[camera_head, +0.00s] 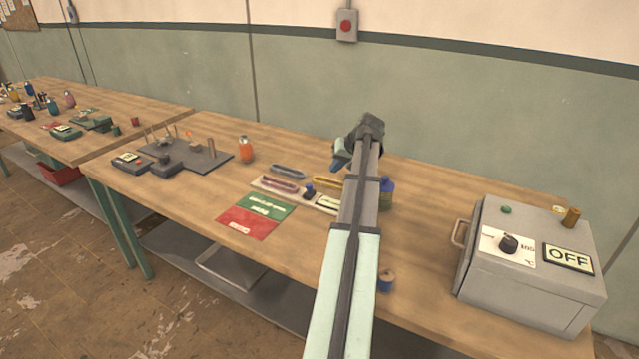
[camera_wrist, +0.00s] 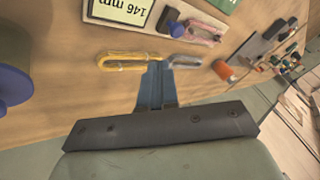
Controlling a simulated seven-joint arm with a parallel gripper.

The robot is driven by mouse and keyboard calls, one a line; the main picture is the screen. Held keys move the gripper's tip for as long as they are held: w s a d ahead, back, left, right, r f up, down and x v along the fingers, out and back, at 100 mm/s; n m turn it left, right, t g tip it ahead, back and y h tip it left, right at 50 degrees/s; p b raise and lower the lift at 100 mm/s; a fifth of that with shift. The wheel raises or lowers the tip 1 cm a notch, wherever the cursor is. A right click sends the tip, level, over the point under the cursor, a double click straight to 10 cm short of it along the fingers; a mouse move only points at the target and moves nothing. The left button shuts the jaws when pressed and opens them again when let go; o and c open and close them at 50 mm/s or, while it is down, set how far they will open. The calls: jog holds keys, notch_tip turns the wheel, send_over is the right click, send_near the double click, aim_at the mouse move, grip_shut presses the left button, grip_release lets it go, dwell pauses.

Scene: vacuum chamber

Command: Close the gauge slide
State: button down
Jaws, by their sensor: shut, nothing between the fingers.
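The gauge is a pale flat bar (camera_head: 263,184) on the bench, left of my arm. Its dark blue slide (camera_head: 309,189) stands between a pink link-shaped piece (camera_head: 278,187) lying on the bar and the display, partly hidden by my arm. In the wrist view the slide (camera_wrist: 177,29) sits between the pink piece (camera_wrist: 204,31) and the display (camera_wrist: 124,9), which reads 146 mm. A gap shows between slide and pink piece. My gripper (camera_wrist: 157,68) is shut and empty, its blue fingers pointing toward the gauge from the wall side, apart from the slide. It also shows in the head view (camera_head: 340,158).
A yellow link (camera_wrist: 125,56) and a grey link (camera_wrist: 184,61) lie near my fingertips. An orange bottle (camera_head: 246,150) stands left, a dark bottle (camera_head: 387,193) right of my arm. A grey oven (camera_head: 525,290) fills the bench's right end. A green and red mat (camera_head: 245,222) lies in front.

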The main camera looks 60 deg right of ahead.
jog(key=shift+m, duration=0.3)
jog(key=x, duration=0.3)
jog(key=s+x, duration=0.1)
jog(key=x, duration=0.1)
jog(key=d+f+x, duration=0.1)
jog(key=x, duration=0.2)
jog(key=shift+s+f, duration=0.15)
jog(key=shift+f, duration=0.05)
jog(key=shift+w+a, duration=0.65)
jog(key=shift+w, duration=0.3)
jog(key=shift+w+a+f, duration=0.1)
jog(key=shift+w+a, duration=0.2)
jog(key=shift+w, duration=0.4)
jog(key=shift+w, duration=0.1)
jog(key=shift+w, duration=1.7)
